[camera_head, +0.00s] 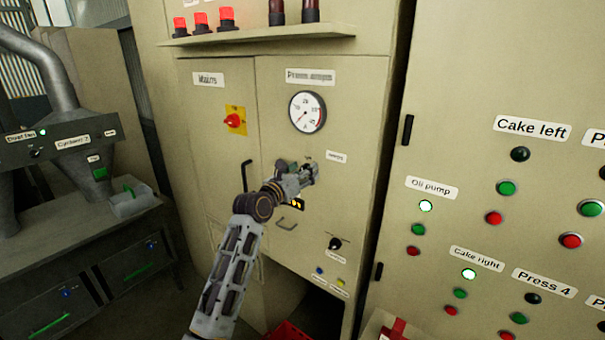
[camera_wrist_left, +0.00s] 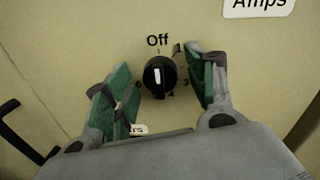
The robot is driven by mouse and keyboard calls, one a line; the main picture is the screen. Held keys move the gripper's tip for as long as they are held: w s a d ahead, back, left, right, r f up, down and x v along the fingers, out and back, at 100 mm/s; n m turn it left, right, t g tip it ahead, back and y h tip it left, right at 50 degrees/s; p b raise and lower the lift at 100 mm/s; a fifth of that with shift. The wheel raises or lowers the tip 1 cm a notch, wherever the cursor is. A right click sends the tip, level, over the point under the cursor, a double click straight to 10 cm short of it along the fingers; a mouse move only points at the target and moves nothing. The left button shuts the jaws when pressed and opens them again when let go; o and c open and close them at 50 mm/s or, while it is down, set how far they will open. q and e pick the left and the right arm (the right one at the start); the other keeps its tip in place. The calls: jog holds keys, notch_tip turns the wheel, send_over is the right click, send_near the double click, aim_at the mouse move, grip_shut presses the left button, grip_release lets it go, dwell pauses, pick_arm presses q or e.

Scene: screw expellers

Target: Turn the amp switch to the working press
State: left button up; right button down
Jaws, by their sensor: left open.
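The amp switch is a round black knob (camera_wrist_left: 159,77) on the beige panel in the left wrist view. Its white mark points up to "Off"; numbers are printed around it, some covered by my fingers. My left gripper (camera_wrist_left: 160,92) is open, with one green-padded finger on each side of the knob. I cannot tell whether either pad touches it. In the head view my left gripper (camera_head: 309,174) is in front of the panel below the round press amps gauge (camera_head: 307,112) and hides the knob. My right gripper is not in view.
A red mains switch (camera_head: 234,120) on a yellow plate and a dark handle (camera_head: 246,175) are left of the gripper. A black knob (camera_head: 335,243) is below it. The right cabinet has lit oil pump (camera_head: 425,206) and cake right (camera_head: 469,274) lamps. A shelf (camera_head: 260,35) juts out above.

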pick_arm(q)
jog(key=c, duration=1)
jog(key=shift+c, duration=0.2)
